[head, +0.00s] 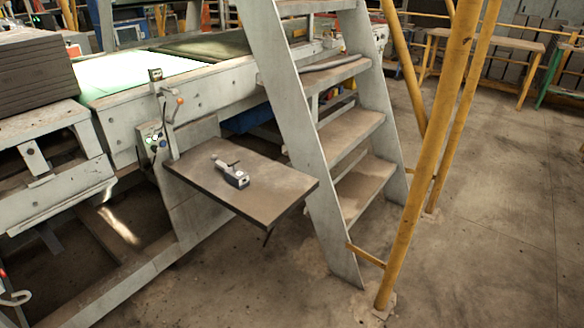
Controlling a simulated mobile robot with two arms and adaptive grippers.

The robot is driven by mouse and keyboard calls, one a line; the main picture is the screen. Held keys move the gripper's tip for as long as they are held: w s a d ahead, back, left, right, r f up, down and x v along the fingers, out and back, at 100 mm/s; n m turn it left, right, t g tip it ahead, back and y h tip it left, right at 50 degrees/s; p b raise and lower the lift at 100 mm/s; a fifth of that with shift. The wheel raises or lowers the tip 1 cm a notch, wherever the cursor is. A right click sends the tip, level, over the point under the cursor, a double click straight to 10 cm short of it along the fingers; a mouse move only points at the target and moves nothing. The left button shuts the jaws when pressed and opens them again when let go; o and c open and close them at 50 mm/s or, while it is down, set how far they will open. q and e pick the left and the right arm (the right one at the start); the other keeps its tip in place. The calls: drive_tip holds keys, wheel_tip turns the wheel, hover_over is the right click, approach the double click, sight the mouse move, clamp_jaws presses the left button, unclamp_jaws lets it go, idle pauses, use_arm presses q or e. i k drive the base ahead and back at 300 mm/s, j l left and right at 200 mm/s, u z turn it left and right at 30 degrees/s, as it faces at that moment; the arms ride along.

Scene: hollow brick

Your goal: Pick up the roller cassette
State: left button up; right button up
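A small device that looks like the roller cassette (236,178) lies on a brown shelf plate (265,204) fixed to the side of the machine. It has a dark blue-grey body with a pale label and a lighter grey arm towards the back left. It lies near the middle of the plate, with bare plate around it. Neither of my grippers can be made out in the head view, and nothing is seen touching the device.
A steep grey metal stair (350,134) stands right beside the plate. Yellow posts (430,150) rise further right. A lever with an orange knob (179,100) stands behind the plate's left corner. The concrete floor (490,215) at right is open.

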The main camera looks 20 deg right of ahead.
sight(235, 176)
drive_tip(key=z, duration=0.15)
drive_tip(key=u, duration=2.45)
drive_tip(key=z, duration=2.45)
drive_tip(key=i+j, duration=0.1)
drive_tip(key=i, duration=0.25)
drive_tip(key=i+j, duration=0.1)
drive_tip(key=i, duration=0.2)
